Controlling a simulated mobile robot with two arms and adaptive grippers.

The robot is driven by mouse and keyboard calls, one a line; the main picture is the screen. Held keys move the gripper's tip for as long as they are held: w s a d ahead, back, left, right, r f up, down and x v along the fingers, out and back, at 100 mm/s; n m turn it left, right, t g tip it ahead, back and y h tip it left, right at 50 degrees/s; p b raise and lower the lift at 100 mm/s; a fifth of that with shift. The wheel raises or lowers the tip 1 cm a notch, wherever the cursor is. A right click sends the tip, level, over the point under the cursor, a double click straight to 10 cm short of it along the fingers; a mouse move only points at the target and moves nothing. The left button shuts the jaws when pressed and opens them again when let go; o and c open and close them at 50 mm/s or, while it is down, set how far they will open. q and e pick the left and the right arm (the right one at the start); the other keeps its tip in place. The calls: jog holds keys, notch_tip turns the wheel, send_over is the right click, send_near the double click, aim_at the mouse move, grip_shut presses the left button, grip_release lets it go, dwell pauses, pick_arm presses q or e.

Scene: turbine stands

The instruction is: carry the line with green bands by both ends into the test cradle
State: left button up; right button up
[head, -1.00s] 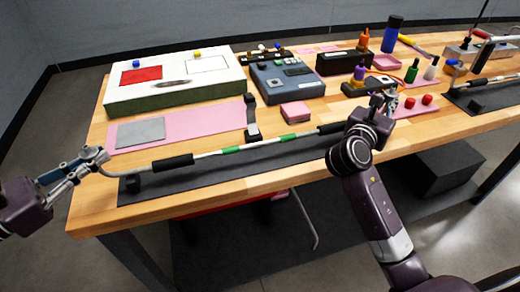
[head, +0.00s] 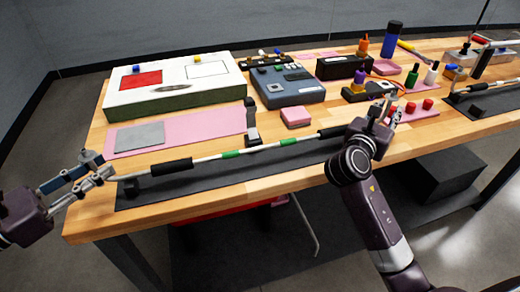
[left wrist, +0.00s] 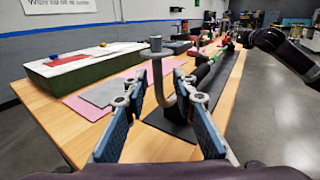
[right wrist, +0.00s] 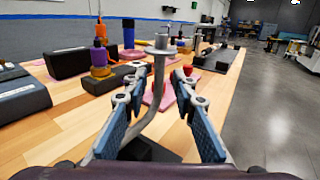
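The line with green bands (head: 231,154) is a pale tube with black sleeves. It runs low along the dark strip at the table's front edge, seemingly on small black supports. Its ends bend upward to round flanges. My left gripper (head: 90,170) is open around the left end; in the left wrist view the bent tube (left wrist: 180,98) stands between the spread fingers. My right gripper (head: 385,112) is open around the right end; in the right wrist view the bent tube (right wrist: 158,95) rises between its fingers. The right end is partly hidden by my arm in the head view.
A dark strip (head: 215,185) lies under the line. Behind it are a pink mat (head: 195,130), a white-and-green box (head: 135,105), a blue-grey device (head: 288,90) and a pink block (head: 295,116). Bottles and red knobs stand near my right gripper. Another dark stand (head: 490,104) is at far right.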

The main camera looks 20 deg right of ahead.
pick_arm(q)
jog(key=v, duration=1.1)
jog(key=shift+s+a+f, duration=0.1)
jog(key=shift+a, duration=0.15)
pick_arm(e)
jog(key=shift+r, duration=0.1)
pick_arm(q)
jog(key=shift+s+a, duration=0.1)
pick_arm(e)
jog(key=shift+a, duration=0.15)
jog(key=v, duration=1.1)
jog(key=shift+s+a, duration=0.25)
